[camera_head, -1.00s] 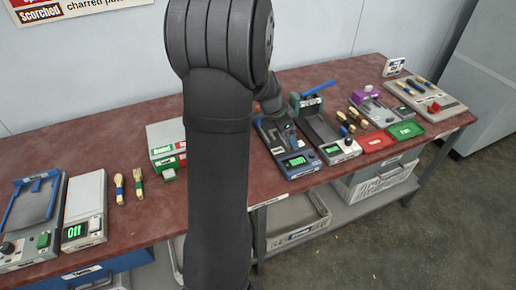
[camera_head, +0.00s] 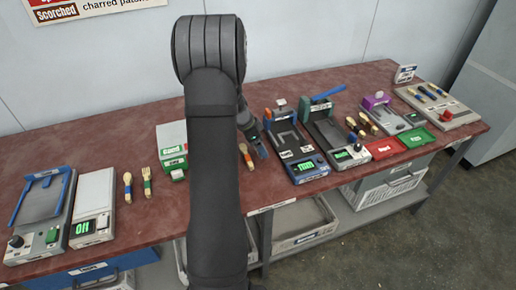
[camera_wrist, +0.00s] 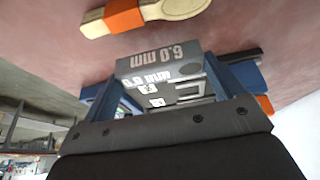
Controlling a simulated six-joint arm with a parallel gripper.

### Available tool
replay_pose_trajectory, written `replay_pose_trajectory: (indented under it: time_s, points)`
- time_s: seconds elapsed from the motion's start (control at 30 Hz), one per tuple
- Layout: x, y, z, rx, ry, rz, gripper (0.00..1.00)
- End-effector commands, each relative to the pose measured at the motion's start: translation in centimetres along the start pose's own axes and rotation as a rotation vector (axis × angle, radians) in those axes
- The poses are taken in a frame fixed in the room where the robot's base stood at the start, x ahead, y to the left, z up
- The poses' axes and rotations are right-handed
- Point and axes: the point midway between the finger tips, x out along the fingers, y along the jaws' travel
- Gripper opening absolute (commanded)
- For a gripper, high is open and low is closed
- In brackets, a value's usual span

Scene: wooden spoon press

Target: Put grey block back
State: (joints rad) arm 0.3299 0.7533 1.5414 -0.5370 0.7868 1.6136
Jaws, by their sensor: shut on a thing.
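The grey block (camera_wrist: 160,66) with white "mm" lettering sits between the blue fingers of my gripper (camera_wrist: 170,88) in the wrist view. My gripper is shut on it, and the lettering appears upside down. In the head view my gripper (camera_head: 259,143) is above the table's front part, just right of a wooden spoon (camera_head: 246,158) and left of the blue-framed press (camera_head: 294,146). The block cannot be made out in the head view. A spoon with an orange band (camera_wrist: 125,17) lies beyond the block in the wrist view.
A grey-green box (camera_head: 172,142) stands left of my arm.

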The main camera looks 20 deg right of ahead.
Motion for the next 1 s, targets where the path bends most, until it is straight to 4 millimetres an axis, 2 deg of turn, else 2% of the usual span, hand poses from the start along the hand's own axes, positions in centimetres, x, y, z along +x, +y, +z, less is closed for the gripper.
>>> replay_pose_trajectory:
  time_s: [0.1,0.17,0.53,0.57,0.6,0.63,0.87,1.0]
  points:
    - [1.9,0.1,0.8,-0.001,-0.002,0.004,0.54]
    - [2.4,0.1,1.0,-0.001,-0.001,0.001,0.54]
    - [2.9,0.1,1.2,-0.001,-0.001,0.001,0.54]
    - [2.9,0.1,1.2,-0.001,-0.001,0.001,0.89]
    - [2.9,0.1,1.2,-0.001,-0.001,0.001,0.97]
    - [2.9,0.1,1.2,-0.001,-0.001,0.001,1.00]
    - [2.7,0.1,1.1,0.000,-0.001,0.000,1.00]
    - [1.6,0.0,1.0,0.000,0.000,-0.002,1.00]
